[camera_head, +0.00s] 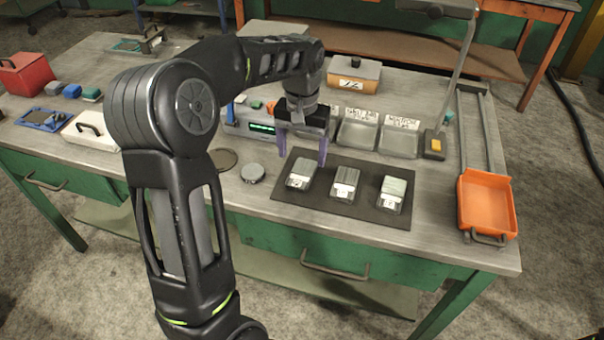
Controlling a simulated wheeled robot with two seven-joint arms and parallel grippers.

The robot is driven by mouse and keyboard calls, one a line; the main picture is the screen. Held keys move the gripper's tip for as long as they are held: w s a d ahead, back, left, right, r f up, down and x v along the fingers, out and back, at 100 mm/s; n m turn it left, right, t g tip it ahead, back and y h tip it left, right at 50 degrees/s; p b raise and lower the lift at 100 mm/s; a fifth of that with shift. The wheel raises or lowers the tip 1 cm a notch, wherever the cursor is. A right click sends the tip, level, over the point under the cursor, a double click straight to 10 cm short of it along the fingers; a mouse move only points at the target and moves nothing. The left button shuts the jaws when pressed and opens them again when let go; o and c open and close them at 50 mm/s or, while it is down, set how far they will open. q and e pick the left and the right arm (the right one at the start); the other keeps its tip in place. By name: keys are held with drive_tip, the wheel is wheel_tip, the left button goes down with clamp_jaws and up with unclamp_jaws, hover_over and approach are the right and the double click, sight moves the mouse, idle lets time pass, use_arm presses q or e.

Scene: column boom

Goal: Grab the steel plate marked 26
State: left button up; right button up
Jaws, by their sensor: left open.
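Three small steel plates with white number tags sit in a row on a dark mat (318,207): a left plate (301,172), a middle plate (345,182) and a right plate (392,192). Their tags are too small to read, so I cannot tell which is marked 26. My left gripper (302,154) is open, with its purple fingers pointing down above the table behind the left plate. Nothing shows between the fingers. My right gripper is not in view.
Labelled grey trays (357,134) and a lamp base (434,145) stand behind the mat. A device with a green display (262,127) is behind the gripper. A round grey disc (252,173) lies left of the mat. An orange tray (486,203) is at the right.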

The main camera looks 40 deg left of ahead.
sight(302, 172)
use_arm(q)
drive_tip(key=shift+s+d+f+p, duration=0.1)
drive_tip(key=shift+f+p, duration=0.35)
drive_tip(key=shift+f, duration=2.15)
clamp_jaws()
drive_tip(key=shift+r, duration=0.1)
